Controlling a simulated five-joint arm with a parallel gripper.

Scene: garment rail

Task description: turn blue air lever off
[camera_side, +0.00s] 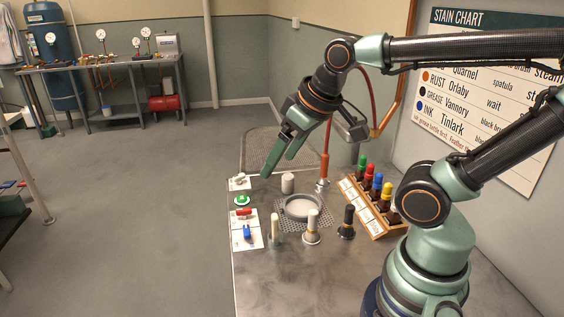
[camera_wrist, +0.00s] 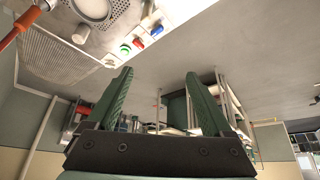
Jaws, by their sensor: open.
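The blue air lever (camera_side: 247,232) sits on a white plate at the left edge of the metal worktop, nearest the camera in its row. In the wrist view the blue lever (camera_wrist: 157,31) shows small, near the top; its on or off position is too small to tell. My gripper (camera_side: 279,164) is open and empty, raised in the air beyond and above the row of controls, well apart from the lever. In the wrist view my gripper's two green fingers (camera_wrist: 160,73) stand wide apart with nothing between them.
A red lever (camera_side: 244,212) and a green button (camera_side: 242,200) sit right beside the blue one. A white-tipped post (camera_side: 275,227), a round dish (camera_side: 302,206), brushes and a wooden bottle rack (camera_side: 371,208) stand to the right. The air above the controls looks clear.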

